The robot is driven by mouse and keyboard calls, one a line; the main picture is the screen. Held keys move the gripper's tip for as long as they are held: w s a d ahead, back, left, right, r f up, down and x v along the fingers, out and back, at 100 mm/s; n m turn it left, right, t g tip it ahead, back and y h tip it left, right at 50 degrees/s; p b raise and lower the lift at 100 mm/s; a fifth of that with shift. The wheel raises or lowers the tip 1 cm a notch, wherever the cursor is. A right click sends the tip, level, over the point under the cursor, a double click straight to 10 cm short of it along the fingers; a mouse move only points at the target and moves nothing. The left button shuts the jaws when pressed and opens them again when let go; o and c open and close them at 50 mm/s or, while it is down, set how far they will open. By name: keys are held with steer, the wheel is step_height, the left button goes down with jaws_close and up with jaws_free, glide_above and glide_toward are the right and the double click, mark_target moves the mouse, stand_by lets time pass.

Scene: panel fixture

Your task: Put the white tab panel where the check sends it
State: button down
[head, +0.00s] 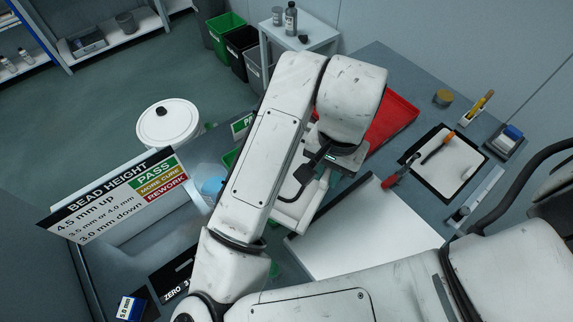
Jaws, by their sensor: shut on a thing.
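My gripper (318,184) is partly in view below my wrist, near the middle of the picture. It is shut on a white piece, which I take to be the white tab panel (292,214); my arm hides much of it and the fingertips. The check sign (120,195) reads "BEAD HEIGHT": 4.5 mm up PASS, 3.5 mm or 4.0 mm MORE CURE, 3.0 mm down REWORK. A small blue and white gauge (131,308) at the lower left shows what looks like 5.0 mm. A green PASS label (242,124) stands behind my arm.
A red tray (398,115) lies right of my wrist. A large white board (372,236) lies on the bench. A black plate marked "ZERO" (176,284) is at lower left. A white round-lidded bin (168,122) stands beyond.

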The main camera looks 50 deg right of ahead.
step_height(320, 180, down, 8)
steer(key=b, duration=0.7)
steer(key=w+d+f, duration=0.2)
steer(key=d+f, duration=0.1)
steer(key=w+d+f+p, duration=0.1)
steer(key=w+d+f, duration=0.2)
steer(key=d, duration=0.1)
steer(key=w+d+f, duration=0.2)
steer(key=w+d, duration=0.1)
steer(key=shift+d+f, duration=0.15)
steer(key=shift+f, duration=0.25)
steer(key=shift+w+d+f+p, duration=0.25)
steer(key=shift+w+f+p, duration=0.05)
steer(key=shift+f, duration=0.15)
steer(key=shift+f+p, duration=0.35)
steer(key=shift+f, duration=1.25)
steer(key=c, duration=1)
jaws_free()
step_height(320, 180, up, 12)
steer(key=shift+b, duration=0.45)
